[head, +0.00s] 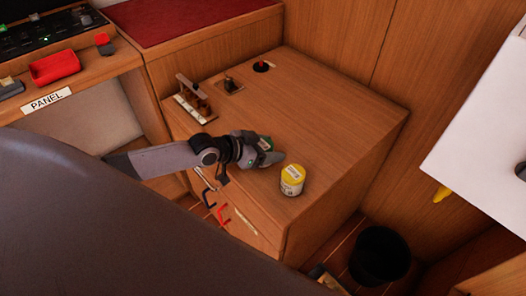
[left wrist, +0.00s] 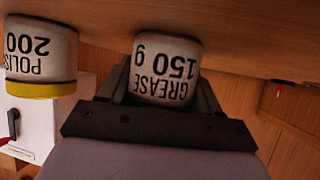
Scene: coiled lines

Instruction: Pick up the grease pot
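The grease pot (left wrist: 165,70) is a pale pot with dark lettering, "GREASE 150 g", upside down in the left wrist view. It stands between the two fingers of my left gripper (left wrist: 165,92), one finger close along each side. Whether both fingers press on it is not clear. My right gripper is not in view.
A yellow-lidded polish pot (head: 292,179) stands close to the right of my left gripper; it also shows in the left wrist view (left wrist: 40,55). A wooden rack (head: 193,100) is at the back left. The cabinet top's right part is clear. A black bin (head: 380,256) stands below.

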